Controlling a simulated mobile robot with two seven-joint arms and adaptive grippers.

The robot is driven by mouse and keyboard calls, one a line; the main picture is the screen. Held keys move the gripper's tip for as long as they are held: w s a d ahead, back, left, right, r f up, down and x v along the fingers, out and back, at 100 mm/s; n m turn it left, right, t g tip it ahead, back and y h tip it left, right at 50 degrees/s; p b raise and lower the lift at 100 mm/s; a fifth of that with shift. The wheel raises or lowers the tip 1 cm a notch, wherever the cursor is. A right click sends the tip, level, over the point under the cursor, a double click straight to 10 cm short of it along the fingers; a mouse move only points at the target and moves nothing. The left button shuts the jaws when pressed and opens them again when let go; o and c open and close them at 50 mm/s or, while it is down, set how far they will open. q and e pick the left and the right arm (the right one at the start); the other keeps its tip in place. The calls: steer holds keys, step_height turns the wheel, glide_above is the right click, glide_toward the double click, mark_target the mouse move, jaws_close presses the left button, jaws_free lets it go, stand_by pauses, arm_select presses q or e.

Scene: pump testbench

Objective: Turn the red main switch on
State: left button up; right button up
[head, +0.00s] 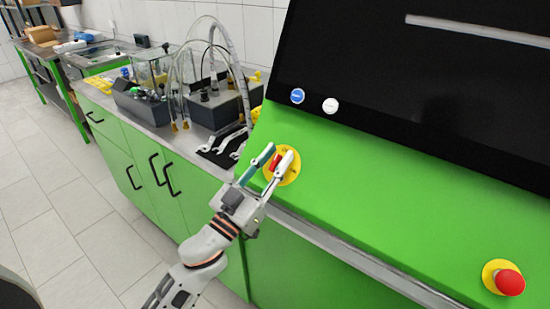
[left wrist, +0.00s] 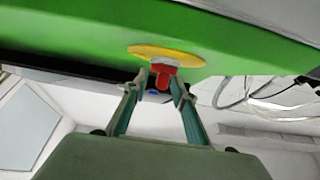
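The red main switch (head: 275,161) is a red knob on a round yellow plate (head: 293,178), set in the sloped green front of the console. In the left wrist view the red knob (left wrist: 162,79) hangs below the yellow plate (left wrist: 150,51). My left gripper (head: 279,157) is at the switch, its two fingers apart with the knob between their tips. The left wrist view shows the fingertips (left wrist: 160,82) close on both sides of the knob; firm contact cannot be made out. The fingers partly cover the switch in the head view. My right gripper is not in view.
A red emergency button (head: 509,282) on a yellow base sits at the console's lower right. A blue button (head: 297,96) and a white button (head: 330,105) sit below the dark screen (head: 420,80). Wrenches (head: 222,143) and pump equipment (head: 215,100) lie on the bench at left.

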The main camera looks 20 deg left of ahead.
arm_select(q)
jaws_close()
